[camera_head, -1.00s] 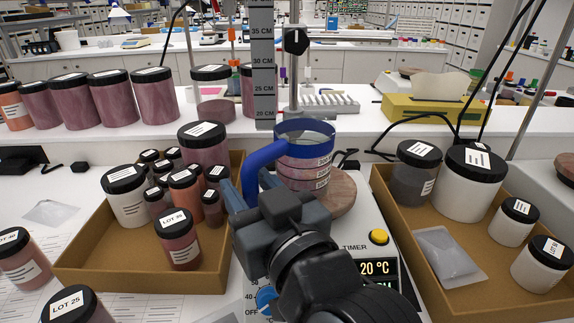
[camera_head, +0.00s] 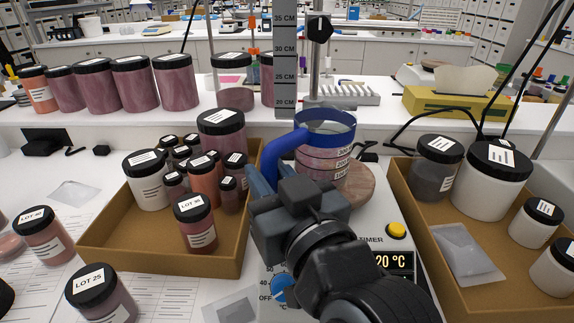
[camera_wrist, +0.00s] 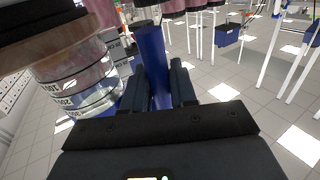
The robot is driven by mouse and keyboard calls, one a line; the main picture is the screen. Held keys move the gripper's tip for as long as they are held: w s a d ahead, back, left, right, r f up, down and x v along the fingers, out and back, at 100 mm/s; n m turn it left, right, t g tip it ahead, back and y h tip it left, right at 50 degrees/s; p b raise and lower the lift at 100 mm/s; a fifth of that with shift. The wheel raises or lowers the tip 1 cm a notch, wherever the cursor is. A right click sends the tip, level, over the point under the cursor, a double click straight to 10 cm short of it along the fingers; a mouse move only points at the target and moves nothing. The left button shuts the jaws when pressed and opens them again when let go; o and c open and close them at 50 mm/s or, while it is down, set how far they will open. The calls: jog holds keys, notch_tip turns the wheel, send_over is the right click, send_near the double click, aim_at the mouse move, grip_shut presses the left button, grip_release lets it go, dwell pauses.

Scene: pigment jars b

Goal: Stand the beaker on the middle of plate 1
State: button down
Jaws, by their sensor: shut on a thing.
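The clear beaker (camera_head: 325,160) has a blue rim, a blue side handle (camera_head: 277,157) and printed graduations. It is upright over the round brown top plate (camera_head: 358,190) of a white heater, whose far left part is hidden behind it. I cannot tell whether its base touches the plate. No number shows on the plate. My gripper (camera_head: 268,190) is shut on the handle, left of the beaker. In the wrist view the handle (camera_wrist: 152,62) runs between the two fingers (camera_wrist: 160,88), with the beaker (camera_wrist: 82,82) to the left, close by the brown plate (camera_wrist: 45,58).
A brown tray of jars (camera_head: 150,262) stands close on the left, another tray (camera_head: 440,268) on the right. A vertical ruler (camera_head: 285,60) and a stand rod rise behind the beaker. The heater shows 20 °C beside a yellow button (camera_head: 397,230). Loose jars (camera_head: 100,290) stand front left.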

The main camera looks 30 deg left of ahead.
jog(key=shift+r, duration=0.25)
